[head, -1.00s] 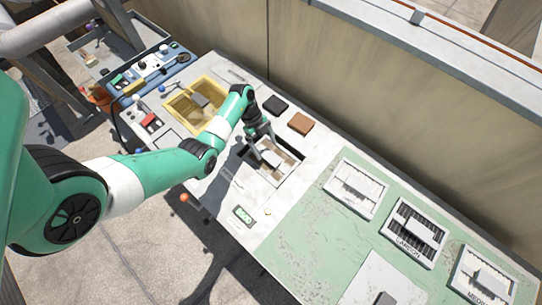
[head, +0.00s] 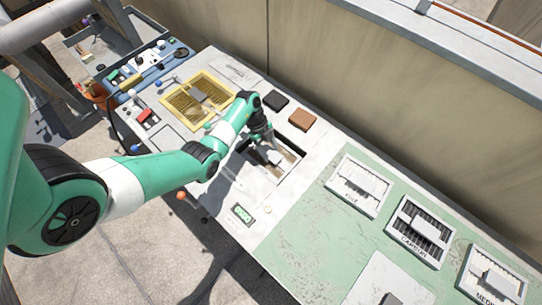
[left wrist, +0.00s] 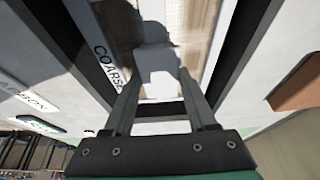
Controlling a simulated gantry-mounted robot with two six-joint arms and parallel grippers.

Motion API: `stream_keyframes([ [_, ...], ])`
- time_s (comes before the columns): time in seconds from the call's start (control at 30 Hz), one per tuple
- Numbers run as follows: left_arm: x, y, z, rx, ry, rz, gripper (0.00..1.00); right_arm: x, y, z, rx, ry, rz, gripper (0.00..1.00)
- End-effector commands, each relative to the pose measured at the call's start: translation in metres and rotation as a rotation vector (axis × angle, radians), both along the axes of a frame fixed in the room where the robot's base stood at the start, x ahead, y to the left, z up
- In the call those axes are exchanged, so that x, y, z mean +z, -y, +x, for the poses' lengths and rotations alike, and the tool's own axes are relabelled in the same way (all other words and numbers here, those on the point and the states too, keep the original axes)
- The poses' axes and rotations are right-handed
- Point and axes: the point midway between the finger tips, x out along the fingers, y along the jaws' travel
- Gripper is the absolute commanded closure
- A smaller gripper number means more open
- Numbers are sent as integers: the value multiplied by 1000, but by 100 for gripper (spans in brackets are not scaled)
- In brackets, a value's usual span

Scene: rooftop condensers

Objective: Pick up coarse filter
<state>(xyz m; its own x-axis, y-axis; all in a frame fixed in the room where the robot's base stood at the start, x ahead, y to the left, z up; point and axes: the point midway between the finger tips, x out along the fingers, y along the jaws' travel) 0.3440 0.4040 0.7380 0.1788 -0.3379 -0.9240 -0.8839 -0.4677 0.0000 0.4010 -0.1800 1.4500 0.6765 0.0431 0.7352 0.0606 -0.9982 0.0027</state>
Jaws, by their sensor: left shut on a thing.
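The coarse filter (left wrist: 192,22) has a pale frame lettered "COARSE", beige mesh and a light grey block handle (left wrist: 157,62). In the head view the filter (head: 287,160) is at the dark rectangular opening in the bench top. My left gripper (head: 272,152) reaches down over it from the left. In the left wrist view the two fingers of my left gripper (left wrist: 160,82) are shut on the handle, one on each side. Dark gaps run along both sides of the filter. I cannot tell how far it is raised. My right gripper is not in view.
On the green mat (head: 305,210), several other filters lie to the right, including one lettered "CARBON" (head: 420,232). A yellow-framed tray (head: 178,112) lies to the left. A black block (head: 275,101) and a brown block (head: 302,119) lie behind the opening, before a tall wall.

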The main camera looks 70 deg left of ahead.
Motion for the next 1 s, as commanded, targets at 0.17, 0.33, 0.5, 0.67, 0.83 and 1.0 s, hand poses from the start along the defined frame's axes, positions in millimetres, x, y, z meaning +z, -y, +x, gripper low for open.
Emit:
stream_keyframes([
  [0.17,0,0,0,0,0,0,100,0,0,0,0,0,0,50],
  [0.33,0,0,0,0,0,0,100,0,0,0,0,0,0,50],
  [0.5,11,0,1,0,2,1,100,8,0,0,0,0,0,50],
  [0.67,46,-1,1,0,3,1,100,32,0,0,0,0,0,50],
  [0.83,84,0,1,0,3,1,100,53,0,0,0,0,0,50],
  [1.0,101,0,1,0,2,0,100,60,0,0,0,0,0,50],
])
